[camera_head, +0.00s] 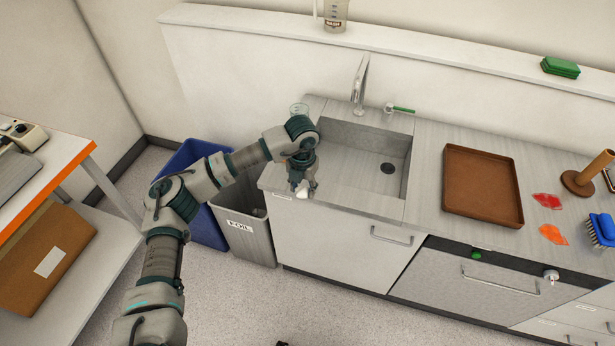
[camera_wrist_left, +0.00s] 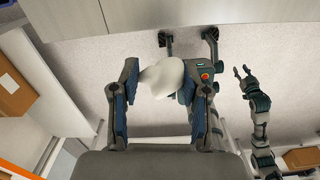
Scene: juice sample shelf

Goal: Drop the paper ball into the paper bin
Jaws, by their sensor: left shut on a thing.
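My left gripper (camera_head: 302,188) is shut on the white crumpled paper ball (camera_head: 301,194), in front of the sink counter's left end. In the left wrist view the paper ball (camera_wrist_left: 165,77) sits between the two fingers of the left gripper (camera_wrist_left: 160,82). A blue bin (camera_head: 203,226) and a grey bin (camera_head: 247,244) stand on the floor left of the counter, left of and below the gripper. The grey bin's label seems to read FOIL; no label shows on the blue bin, which my arm partly covers. My right gripper (camera_wrist_left: 242,72) shows empty with fingers apart.
The sink (camera_head: 365,165) and tap (camera_head: 360,82) are right of the gripper. A clear beaker (camera_head: 299,109) stands behind my wrist. A brown tray (camera_head: 482,185) lies farther right. An orange-edged table (camera_head: 70,168) stands at left. The floor in front of the bins is clear.

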